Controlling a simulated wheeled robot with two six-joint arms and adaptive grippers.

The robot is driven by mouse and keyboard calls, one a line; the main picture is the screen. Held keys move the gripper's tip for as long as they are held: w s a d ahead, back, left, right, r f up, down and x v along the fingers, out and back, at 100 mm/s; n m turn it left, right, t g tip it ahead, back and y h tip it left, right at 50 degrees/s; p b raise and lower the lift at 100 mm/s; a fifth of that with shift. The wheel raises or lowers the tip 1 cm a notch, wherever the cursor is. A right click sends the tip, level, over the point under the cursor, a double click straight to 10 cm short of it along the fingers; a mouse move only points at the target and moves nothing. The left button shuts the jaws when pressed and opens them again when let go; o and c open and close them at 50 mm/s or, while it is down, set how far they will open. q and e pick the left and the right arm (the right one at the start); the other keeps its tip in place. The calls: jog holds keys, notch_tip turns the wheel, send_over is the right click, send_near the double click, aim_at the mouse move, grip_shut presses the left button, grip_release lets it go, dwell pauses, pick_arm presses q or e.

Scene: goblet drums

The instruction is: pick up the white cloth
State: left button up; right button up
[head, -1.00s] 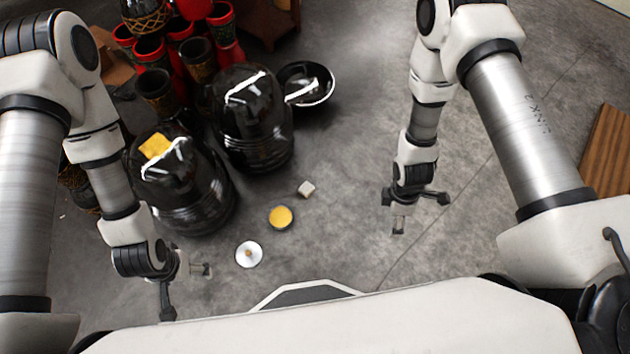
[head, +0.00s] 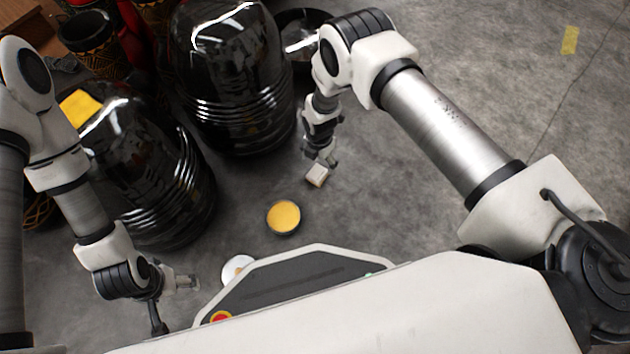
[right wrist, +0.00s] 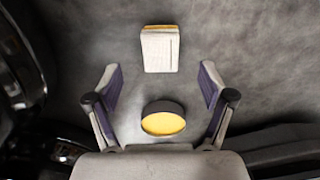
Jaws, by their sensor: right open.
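The small pale block-like piece, which I take for the folded white cloth (head: 317,175), lies on the grey floor. In the right wrist view the white cloth (right wrist: 160,52) shows a yellow edge at its far end. My right gripper (head: 322,159) is close above it, pointing down. In the right wrist view the right gripper's (right wrist: 160,78) fingers are spread and empty, with the cloth ahead, beyond the fingertips. Whether they touch it I cannot tell. My left gripper (head: 178,306) is spread and empty at lower left, away from the cloth.
A round yellow-topped tin (head: 284,217) stands near the cloth. A white disc (head: 236,268) is partly hidden by my base. Two big glossy black drums (head: 235,85) (head: 150,180) stand left; a yellow cloth (head: 80,107) lies on one. Floor to the right is clear.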

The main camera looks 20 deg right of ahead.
aim_at(318, 173)
jog(key=f+b, duration=0.1)
jog(key=f, duration=0.1)
jog(key=f+b, duration=0.2)
jog(key=f, duration=0.1)
jog(key=f+b, duration=0.2)
jog(key=shift+s+a+f, duration=0.15)
jog(key=shift+s+a, duration=0.05)
jog(key=shift+a, duration=0.1)
jog(key=shift+r, duration=0.2)
jog(key=c, duration=1.3)
notch_tip(318, 173, up, 10)
jog(key=p, duration=0.7)
jog(key=shift+r, duration=0.1)
jog(key=shift+c, duration=0.2)
